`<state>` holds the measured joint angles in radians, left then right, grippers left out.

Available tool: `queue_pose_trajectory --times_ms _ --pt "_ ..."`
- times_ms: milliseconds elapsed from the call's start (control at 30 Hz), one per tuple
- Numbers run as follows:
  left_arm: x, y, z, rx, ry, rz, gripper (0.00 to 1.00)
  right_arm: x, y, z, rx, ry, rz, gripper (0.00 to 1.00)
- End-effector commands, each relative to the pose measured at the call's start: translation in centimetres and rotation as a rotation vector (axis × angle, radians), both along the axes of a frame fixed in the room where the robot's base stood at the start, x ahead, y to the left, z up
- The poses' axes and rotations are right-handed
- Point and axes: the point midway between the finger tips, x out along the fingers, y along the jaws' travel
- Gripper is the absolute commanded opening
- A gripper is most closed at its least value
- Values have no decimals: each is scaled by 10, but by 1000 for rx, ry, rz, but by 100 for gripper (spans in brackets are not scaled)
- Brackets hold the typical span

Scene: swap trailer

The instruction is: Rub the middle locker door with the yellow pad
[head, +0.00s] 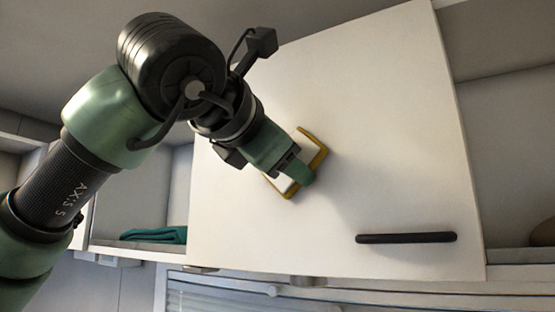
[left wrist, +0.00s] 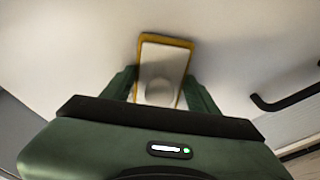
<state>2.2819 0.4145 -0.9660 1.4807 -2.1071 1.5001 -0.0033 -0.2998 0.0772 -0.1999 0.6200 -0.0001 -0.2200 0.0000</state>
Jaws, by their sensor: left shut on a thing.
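The middle locker door (head: 390,130) is a large cream panel with a black bar handle (head: 406,238) near its lower edge. The yellow pad (head: 322,150) has a pale back and a yellow rim, and it lies at the door's face, left of its middle. It also shows in the left wrist view (left wrist: 165,41). My left gripper (head: 292,175) is shut on the pad, one green finger at each side in the left wrist view. The pad looks flat against the door, but the contact itself is hidden. My right gripper is not in view.
Open compartments flank the door. The left one holds a folded teal cloth (head: 155,235); a brown thing (head: 543,232) shows at the right edge. Window blinds (head: 215,296) lie below. The door's face right of the pad is clear down to the handle.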

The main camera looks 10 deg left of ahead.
Motion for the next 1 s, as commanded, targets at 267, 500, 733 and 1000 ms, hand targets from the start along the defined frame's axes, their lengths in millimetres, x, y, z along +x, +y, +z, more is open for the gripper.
queue_pose_trajectory --times_ms 267,500,733,1000 --pt "-7 -24 0 3 -1 -2 27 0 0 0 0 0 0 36" --pt "-9 -30 -1 0 1 1 27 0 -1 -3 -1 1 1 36" --pt "-5 -21 -1 0 2 1 27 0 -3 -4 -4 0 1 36" --pt "4 1 -1 -1 2 3 27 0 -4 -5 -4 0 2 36"
